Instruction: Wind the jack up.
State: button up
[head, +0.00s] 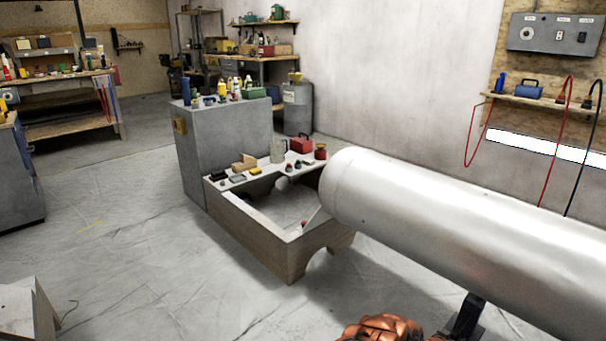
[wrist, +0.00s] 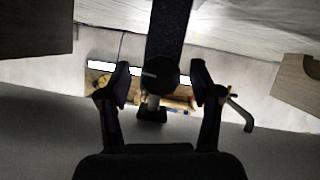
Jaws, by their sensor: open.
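In the wrist view, the jack (wrist: 170,35) is a dark upright post with a round dark head, in line with the gap between my fingers. A bent grey crank handle (wrist: 240,117) shows at the right, partly behind the right finger. Where it joins the jack is hidden. My gripper (wrist: 160,85) is open, one finger on each side of the jack's head in the picture. I cannot tell whether either finger touches it. In the head view, a dark piece shows low under the silver cylinder; I cannot tell whether it is jack or gripper.
A large silver cylinder (head: 440,220) fills the right of the head view and hides much below it. A wooden frame with an arched cutout (head: 290,255) stands at its far end, beside a grey cabinet (head: 230,150).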

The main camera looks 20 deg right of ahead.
jog(key=shift+w+a+f+n+g+h+b, duration=0.15)
jog(key=shift+n+g+b, duration=0.3)
jog(key=shift+b, duration=0.65)
jog(key=shift+d+f+n+g+h+b, duration=0.15)
jog(key=shift+n+g+b, duration=0.3)
jog(key=shift+b, duration=0.65)
jog(key=shift+a+r+n+h+b, duration=0.1)
jog(key=shift+r+n+h+b, duration=0.2)
jog(key=shift+n+b, duration=0.25)
